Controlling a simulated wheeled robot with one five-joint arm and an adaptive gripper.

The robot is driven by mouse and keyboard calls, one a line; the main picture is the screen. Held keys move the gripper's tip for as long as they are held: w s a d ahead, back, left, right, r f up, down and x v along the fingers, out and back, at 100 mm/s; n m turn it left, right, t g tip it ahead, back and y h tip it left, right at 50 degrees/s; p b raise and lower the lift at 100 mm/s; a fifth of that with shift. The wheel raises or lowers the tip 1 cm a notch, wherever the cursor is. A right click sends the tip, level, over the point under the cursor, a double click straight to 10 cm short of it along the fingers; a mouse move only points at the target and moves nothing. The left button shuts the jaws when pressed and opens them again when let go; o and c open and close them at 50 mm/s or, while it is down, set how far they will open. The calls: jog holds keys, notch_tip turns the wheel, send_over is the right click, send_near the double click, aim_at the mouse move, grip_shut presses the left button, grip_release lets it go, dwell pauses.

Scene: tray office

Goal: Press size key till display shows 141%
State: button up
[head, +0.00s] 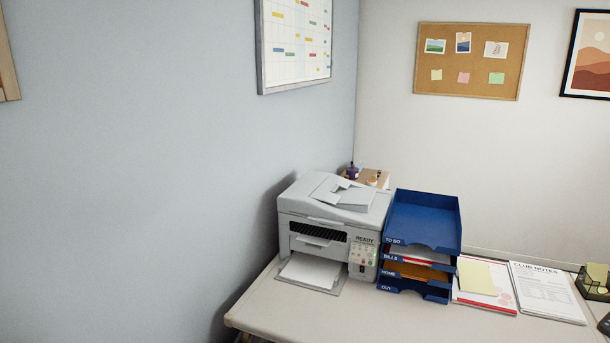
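A light grey printer (338,212) stands on the desk near the wall corner. Its front control panel (362,258) has a small display (365,239) that reads READY. Several small keys sit below the display, some coloured; their labels are too small to read, so I cannot tell which is the size key. A sheet of white paper (309,270) lies in the output tray at the printer's front. My gripper is not in view.
Papers (545,291) and a yellow note pad (477,278) lie farther right. The desk (290,312) is clear in front of the printer.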

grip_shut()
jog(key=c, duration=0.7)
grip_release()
